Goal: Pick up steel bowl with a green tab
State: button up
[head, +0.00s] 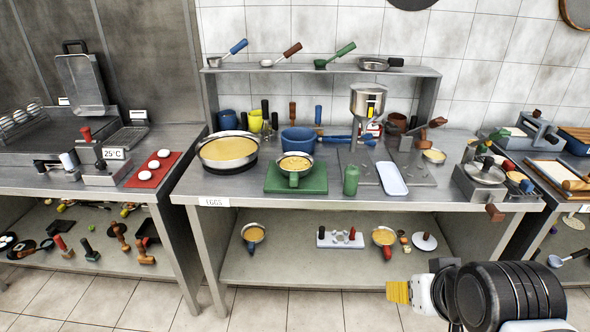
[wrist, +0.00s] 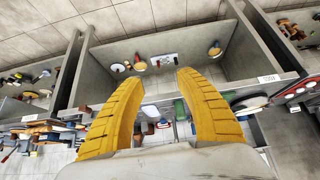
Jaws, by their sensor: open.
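The steel bowl with a green tab (head: 295,161) holds something yellow-tan and sits on a green board (head: 314,184) on the middle counter. Its green tab (head: 293,180) points toward the front edge. My gripper (head: 392,292) is low, in front of the counter and right of the bowl, well apart from it. In the wrist view, its two yellow fingers (wrist: 158,80) are spread with nothing held between them. I cannot make out the green-tab bowl in the wrist view, where the fingers cover part of the counter.
A large pan (head: 227,168) and a blue bowl (head: 298,138) stand close to the board, with a green cup (head: 351,180) at its right. A bowl with a blue tab (head: 253,234) and one with a red tab (head: 384,236) are on the lower shelf (head: 290,265).

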aim_at(294, 165)
jog(key=i+j+u, duration=0.1)
jog(key=i+u, duration=0.2)
jog(key=i, duration=0.35)
jog(key=i+l+u, duration=0.1)
jog(key=i+u, duration=0.2)
jog(key=i, duration=0.35)
